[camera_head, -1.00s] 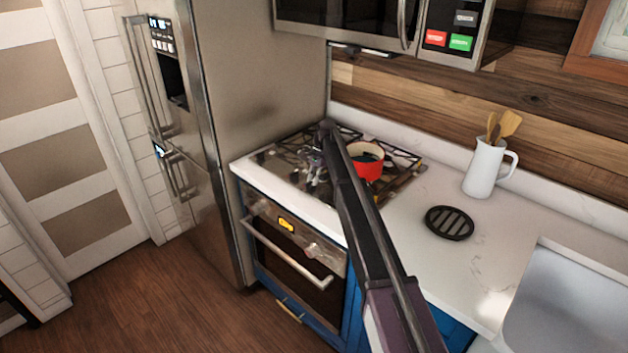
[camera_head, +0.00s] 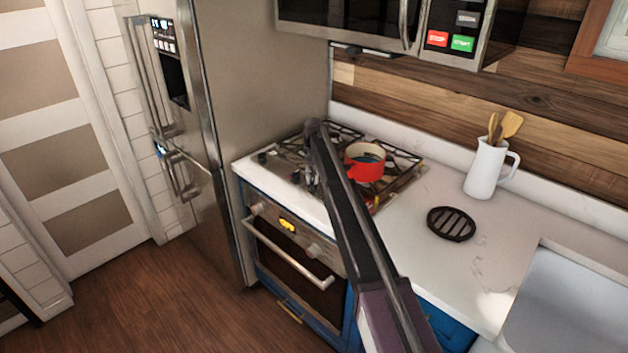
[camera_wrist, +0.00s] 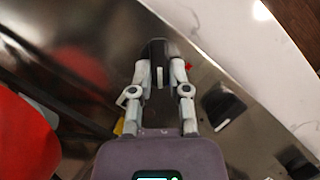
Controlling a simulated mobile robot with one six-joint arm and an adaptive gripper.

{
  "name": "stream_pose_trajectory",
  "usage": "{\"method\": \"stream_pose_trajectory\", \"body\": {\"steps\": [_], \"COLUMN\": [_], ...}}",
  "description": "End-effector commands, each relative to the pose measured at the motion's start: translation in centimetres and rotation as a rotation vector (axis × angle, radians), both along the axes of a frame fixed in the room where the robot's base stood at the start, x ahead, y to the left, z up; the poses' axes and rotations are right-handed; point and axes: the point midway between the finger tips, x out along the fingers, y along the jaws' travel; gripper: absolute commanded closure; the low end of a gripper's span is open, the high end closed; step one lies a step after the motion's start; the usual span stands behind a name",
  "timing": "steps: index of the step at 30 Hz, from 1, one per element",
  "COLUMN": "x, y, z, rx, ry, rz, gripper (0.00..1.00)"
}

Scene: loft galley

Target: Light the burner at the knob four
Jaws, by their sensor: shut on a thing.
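My gripper (camera_wrist: 157,78) is shut on a black stove knob (camera_wrist: 155,50) with a white line on it, its two fingers on either side. In the head view my gripper (camera_head: 311,181) is small at the cooktop's front edge, partly behind my arm. Another black knob (camera_wrist: 222,106) with a white mark sits to the right on the steel cooktop (camera_wrist: 205,145). I cannot read any knob number, and no flame shows. A red pot (camera_head: 364,168) stands on the grates behind my arm; its side (camera_wrist: 22,140) fills the wrist view's left.
The fridge (camera_head: 262,90) stands left of the cooktop, and a microwave (camera_head: 345,20) hangs above it. A round black trivet (camera_head: 451,224) and a white jug (camera_head: 484,170) with wooden utensils stand on the counter to the right. The oven handle (camera_head: 285,255) sticks out below.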

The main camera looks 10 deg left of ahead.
Motion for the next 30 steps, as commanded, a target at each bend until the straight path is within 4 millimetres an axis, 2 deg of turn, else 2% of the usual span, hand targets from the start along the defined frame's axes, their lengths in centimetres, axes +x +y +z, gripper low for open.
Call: {"method": "stream_pose_trajectory", "body": {"steps": [30], "x": [-0.93], "y": [1.0], "z": [-0.03], "rx": [0.001], "ry": [0.004], "rz": [0.954], "gripper": [1.0]}}
